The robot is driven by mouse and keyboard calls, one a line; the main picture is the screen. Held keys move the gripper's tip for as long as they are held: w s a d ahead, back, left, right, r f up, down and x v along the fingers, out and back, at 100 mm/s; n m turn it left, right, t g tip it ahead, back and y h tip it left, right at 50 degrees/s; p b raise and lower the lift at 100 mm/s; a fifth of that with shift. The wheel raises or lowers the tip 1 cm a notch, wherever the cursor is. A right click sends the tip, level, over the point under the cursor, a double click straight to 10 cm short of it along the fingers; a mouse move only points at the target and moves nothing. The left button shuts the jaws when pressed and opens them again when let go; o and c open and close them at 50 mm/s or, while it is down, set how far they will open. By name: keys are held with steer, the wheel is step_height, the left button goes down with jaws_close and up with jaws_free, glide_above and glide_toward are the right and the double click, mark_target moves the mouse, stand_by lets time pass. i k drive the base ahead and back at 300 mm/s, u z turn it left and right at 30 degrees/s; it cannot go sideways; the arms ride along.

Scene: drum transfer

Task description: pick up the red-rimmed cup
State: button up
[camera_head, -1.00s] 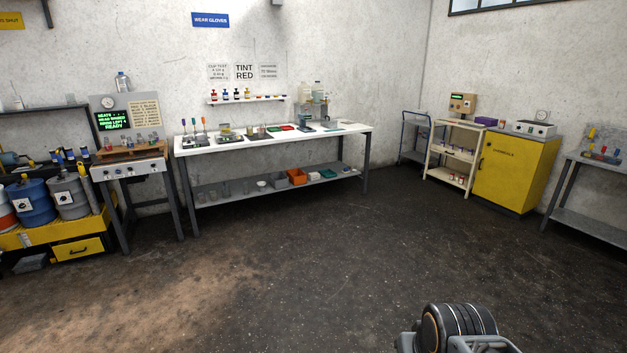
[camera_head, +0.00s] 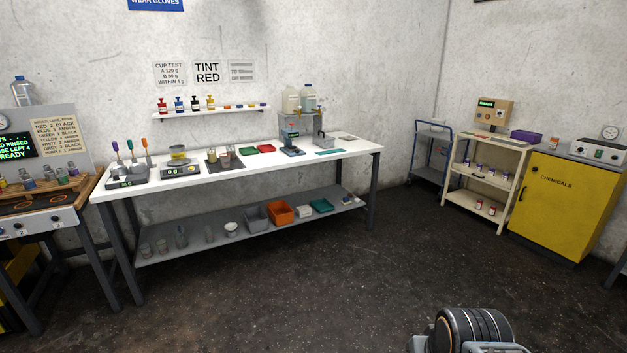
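Two small cups stand on a dark tray (camera_head: 217,168) on the white bench, left of its middle. The left cup (camera_head: 212,154) and the right cup (camera_head: 225,158) are too small for me to tell whether either has a red rim. My gripper does not show. Only a dark, rounded part of my own arm shows at the bottom right, well short of the bench.
Scales (camera_head: 181,169), a red tray (camera_head: 265,149), a green tray (camera_head: 248,151) and a blue device (camera_head: 291,142) stand on the bench (camera_head: 200,178). Its lower shelf (camera_head: 200,242) holds jars and bins. A yellow cabinet (camera_head: 560,205) stands right. The dark floor ahead is clear.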

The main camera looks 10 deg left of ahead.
mark_target(225, 158)
steer(key=u, duration=0.2)
steer(key=i, duration=2.6)
steer(key=u, duration=1.35)
steer(key=i, duration=2.1)
steer(key=u, duration=1.15)
steer(key=i, duration=0.5)
steer(key=u, duration=0.2)
